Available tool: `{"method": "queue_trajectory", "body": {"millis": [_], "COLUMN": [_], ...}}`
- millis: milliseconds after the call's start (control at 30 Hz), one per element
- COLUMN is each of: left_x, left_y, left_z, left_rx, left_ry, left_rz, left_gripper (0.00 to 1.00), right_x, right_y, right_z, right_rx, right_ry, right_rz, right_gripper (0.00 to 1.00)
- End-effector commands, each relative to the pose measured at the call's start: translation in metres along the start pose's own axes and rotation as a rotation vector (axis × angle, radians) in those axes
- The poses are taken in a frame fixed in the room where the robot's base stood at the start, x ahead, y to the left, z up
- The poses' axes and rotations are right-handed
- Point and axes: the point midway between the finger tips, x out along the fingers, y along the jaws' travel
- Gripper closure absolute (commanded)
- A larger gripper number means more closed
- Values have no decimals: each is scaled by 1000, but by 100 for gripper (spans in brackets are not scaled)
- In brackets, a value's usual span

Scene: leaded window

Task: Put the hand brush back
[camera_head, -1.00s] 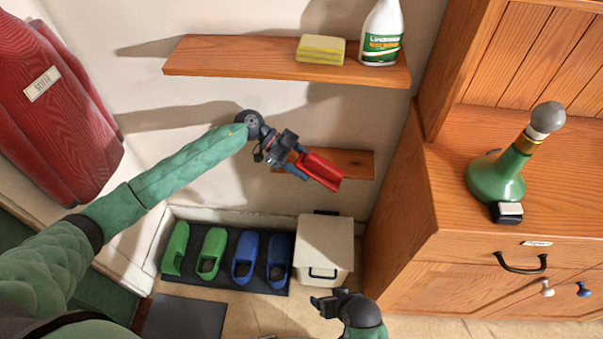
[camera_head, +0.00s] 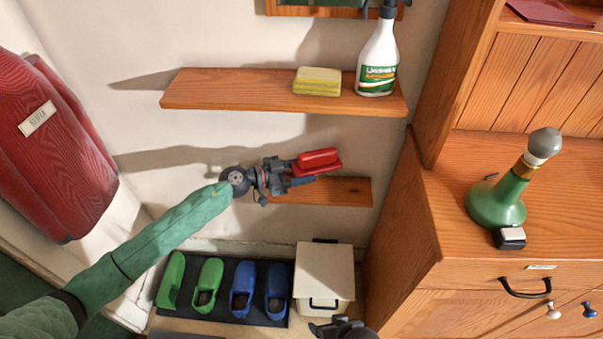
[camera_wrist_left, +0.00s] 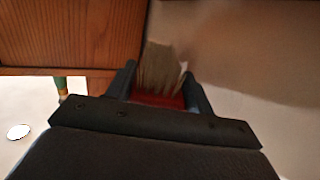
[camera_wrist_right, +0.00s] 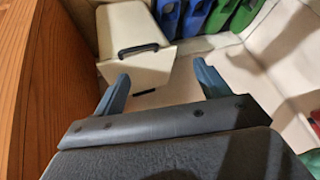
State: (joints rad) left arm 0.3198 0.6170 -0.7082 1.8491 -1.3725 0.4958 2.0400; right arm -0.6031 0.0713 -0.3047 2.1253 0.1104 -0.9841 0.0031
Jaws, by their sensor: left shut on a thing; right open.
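My left gripper (camera_head: 301,173) is shut on the red hand brush (camera_head: 318,159) and holds it in front of the wall, at the level of the small lower shelf (camera_head: 345,190) or a little above it. I cannot tell whether the brush touches the shelf. The left wrist view shows the brush's pale bristles (camera_wrist_left: 158,68) beyond the fingers, with its red body between them. My right gripper (camera_wrist_right: 162,88) is open and empty, in front of the cream bin; the head view shows only its dark wrist part at the bottom edge.
An upper shelf (camera_head: 240,92) holds a yellow sponge (camera_head: 317,81) and a spray bottle (camera_head: 377,62). Below are green and blue clogs (camera_head: 208,284) on a dark mat and a cream bin (camera_head: 324,275). A wooden cabinet (camera_head: 470,240) with a green bottle (camera_head: 505,195) stands at the right.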

Motion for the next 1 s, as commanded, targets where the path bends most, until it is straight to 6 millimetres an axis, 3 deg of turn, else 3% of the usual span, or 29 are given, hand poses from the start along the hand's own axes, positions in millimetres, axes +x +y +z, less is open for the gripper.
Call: {"method": "queue_trajectory", "body": {"millis": [367, 1000], "left_x": [0, 2], "left_y": [0, 0], "left_z": [1, 11], "left_rx": [1, 1], "left_ry": [35, 34], "left_rz": [-1, 0], "left_gripper": [86, 86], "right_x": [6, 55], "right_y": [1, 12], "right_z": [4, 34], "right_rx": [1, 5], "right_ry": [4, 56], "right_rz": [1, 9], "right_gripper": [26, 26]}}
